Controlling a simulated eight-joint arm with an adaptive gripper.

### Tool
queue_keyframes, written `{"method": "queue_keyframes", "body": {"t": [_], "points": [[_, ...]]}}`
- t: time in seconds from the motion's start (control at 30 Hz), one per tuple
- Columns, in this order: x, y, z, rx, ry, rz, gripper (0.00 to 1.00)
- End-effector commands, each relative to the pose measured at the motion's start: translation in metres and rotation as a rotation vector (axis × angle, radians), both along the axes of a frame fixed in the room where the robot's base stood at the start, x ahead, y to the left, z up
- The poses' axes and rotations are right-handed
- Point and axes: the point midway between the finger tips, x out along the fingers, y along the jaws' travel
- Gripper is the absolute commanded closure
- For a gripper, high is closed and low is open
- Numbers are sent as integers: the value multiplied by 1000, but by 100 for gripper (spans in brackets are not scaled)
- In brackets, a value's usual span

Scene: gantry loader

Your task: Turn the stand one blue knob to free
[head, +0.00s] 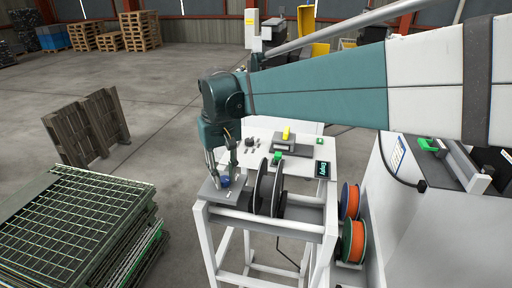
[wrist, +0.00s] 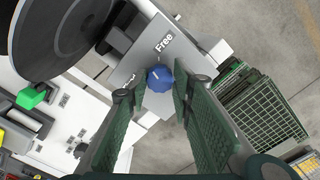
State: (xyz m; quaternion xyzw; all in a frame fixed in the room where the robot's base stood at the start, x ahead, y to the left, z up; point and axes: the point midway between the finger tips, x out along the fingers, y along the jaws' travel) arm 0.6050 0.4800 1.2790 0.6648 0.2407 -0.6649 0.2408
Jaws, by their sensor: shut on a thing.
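The blue knob (head: 225,182) sits on a grey plate at the front left of the white stand (head: 285,228). In the wrist view the knob (wrist: 159,79) lies between my fingertips, with a small pale mark on its top. My gripper (head: 226,178) points down at the plate and is shut on the knob; it also shows in the wrist view (wrist: 161,88). The label "Free" (wrist: 164,42) is on the plate (wrist: 138,52) just beyond the knob. I cannot tell exactly where the knob's mark points.
Two dark discs (head: 263,187) stand upright right of the knob. A small display (head: 322,170) and a green part (head: 277,156) are on the stand. Orange spools (head: 353,240) hang at its right side. A stack of green mesh panels (head: 75,225) is on the floor at left.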

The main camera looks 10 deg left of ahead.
Motion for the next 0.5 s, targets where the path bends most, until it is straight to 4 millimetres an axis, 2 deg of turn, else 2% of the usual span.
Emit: {"method": "queue_keyframes", "body": {"t": [0.5], "points": [[0,0,0,1,-1,-418,89]]}}
